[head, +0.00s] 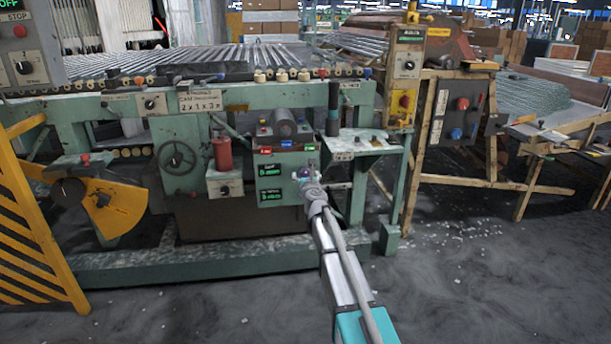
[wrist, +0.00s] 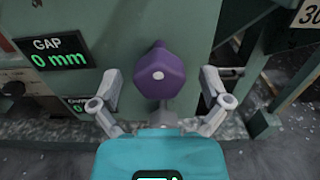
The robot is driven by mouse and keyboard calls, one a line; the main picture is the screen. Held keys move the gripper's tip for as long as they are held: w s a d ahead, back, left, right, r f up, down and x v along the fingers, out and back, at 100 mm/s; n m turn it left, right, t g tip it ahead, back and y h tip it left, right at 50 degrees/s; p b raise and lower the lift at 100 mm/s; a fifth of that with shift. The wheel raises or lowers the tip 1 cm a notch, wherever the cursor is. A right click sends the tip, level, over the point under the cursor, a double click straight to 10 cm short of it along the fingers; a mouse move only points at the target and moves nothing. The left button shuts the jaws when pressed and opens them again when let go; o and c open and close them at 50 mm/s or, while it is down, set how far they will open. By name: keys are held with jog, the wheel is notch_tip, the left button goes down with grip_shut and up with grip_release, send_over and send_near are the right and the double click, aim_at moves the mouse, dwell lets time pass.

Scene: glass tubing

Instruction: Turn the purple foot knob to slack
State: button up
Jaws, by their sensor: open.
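The purple foot knob (wrist: 158,74) is on the green machine panel in the wrist view. It has a faceted body, a pale dot on its face and a narrower part pointing up. My gripper (wrist: 160,82) is open, with one finger to the left of the knob and one to the right. Gaps show on both sides, so neither finger appears to touch it. In the head view my gripper (head: 308,180) is at the right side of the green control box, and the knob is mostly hidden there.
A "GAP 0 mm" display (wrist: 52,61) is left of the knob, with a second, partly hidden display below it. In the head view a red cylinder (head: 222,153) stands left of the control box (head: 284,183). A green side table (head: 368,142) is to its right.

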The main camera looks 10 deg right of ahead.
jog(key=shift+w, duration=0.2)
jog(key=c, duration=1.2)
jog(key=shift+o, duration=0.2)
